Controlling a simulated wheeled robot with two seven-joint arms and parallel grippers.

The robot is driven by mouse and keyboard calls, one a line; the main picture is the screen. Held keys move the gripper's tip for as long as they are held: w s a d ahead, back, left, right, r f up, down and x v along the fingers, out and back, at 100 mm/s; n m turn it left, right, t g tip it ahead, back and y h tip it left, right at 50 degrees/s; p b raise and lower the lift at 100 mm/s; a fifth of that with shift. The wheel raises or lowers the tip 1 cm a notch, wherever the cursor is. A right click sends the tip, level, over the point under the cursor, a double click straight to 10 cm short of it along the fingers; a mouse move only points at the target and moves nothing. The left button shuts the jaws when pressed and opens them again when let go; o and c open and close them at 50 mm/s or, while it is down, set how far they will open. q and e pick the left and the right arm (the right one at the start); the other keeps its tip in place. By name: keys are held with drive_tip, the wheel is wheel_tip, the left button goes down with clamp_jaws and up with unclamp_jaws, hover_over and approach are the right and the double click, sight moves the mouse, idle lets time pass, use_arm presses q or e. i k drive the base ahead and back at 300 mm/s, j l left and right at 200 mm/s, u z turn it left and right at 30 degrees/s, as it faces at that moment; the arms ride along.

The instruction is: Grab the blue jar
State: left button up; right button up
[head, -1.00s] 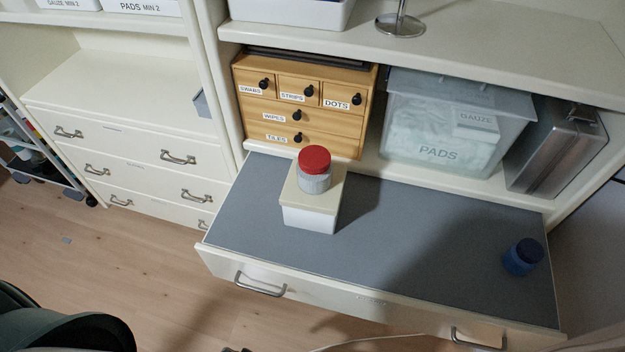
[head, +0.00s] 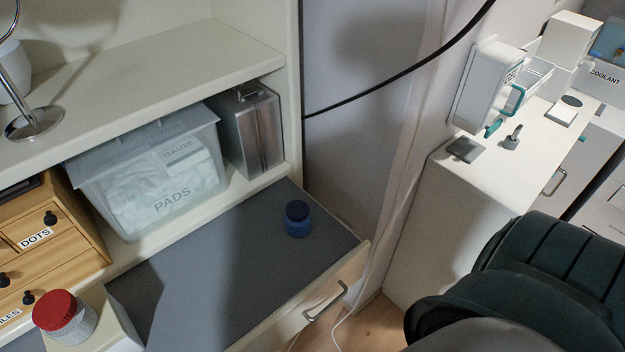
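The blue jar (head: 297,219) stands upright on the grey top of the pulled-out drawer surface (head: 215,275), near its right end. It has a dark blue lid and a blue body. Nothing touches it. Neither of my grippers shows in the head view.
A red-lidded jar (head: 64,317) stands on a pale box at lower left. A clear PADS bin (head: 150,180) and a metal case (head: 250,130) sit on the shelf behind. A dark green padded couch part (head: 540,275) fills the lower right. The grey surface around the blue jar is clear.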

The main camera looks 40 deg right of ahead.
sight(299, 229)
drive_tip(key=i+l+z, duration=0.2)
drive_tip(key=z, duration=0.25)
drive_tip(key=i+l+z, duration=0.25)
drive_tip(key=z, duration=0.2)
